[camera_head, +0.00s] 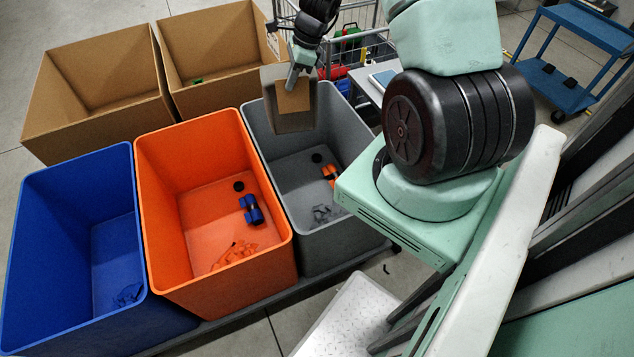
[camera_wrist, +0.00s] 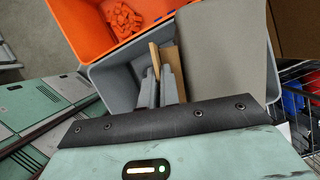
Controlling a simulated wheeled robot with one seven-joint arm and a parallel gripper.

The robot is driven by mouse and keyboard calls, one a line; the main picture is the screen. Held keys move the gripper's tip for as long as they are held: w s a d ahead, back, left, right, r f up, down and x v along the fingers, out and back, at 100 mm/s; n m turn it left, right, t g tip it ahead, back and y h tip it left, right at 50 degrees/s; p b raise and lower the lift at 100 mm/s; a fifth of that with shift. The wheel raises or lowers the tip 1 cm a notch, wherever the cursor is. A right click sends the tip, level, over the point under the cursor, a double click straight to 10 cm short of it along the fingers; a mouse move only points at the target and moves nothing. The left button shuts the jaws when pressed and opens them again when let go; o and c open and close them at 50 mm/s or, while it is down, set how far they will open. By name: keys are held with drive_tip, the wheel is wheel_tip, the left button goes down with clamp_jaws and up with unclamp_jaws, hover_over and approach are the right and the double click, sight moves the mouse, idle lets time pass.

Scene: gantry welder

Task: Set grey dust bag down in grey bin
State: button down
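The grey dust bag (camera_head: 277,119) hangs from my gripper (camera_head: 295,77) over the far end of the grey bin (camera_head: 378,232). It has a tan card plate on its face, and my fingers are shut at that plate. In the wrist view, the bag (camera_wrist: 225,50) fills the upper right, with the tan plate (camera_wrist: 154,58) at the fingertips of my gripper (camera_wrist: 166,82). The bag's lower edge appears near the bin's rim height; its exact height above the floor of the bin cannot be told. The grey bin (camera_wrist: 110,78) shows behind it.
The grey bin holds a black disc (camera_head: 317,158), an orange-and-blue piece (camera_head: 329,172) and grey scraps (camera_head: 325,214). An orange bin (camera_head: 222,289) and a blue bin (camera_head: 70,250) stand to the left. Cardboard boxes (camera_head: 95,85) and a wire cage (camera_head: 360,20) stand behind.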

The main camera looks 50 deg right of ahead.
drive_tip(key=shift+w+a, duration=0.15)
drive_tip(key=shift+a, duration=0.05)
idle(0.4)
wheel_tip(320, 180, down, 38)
drive_tip(key=b, duration=2.8)
idle(4.2)
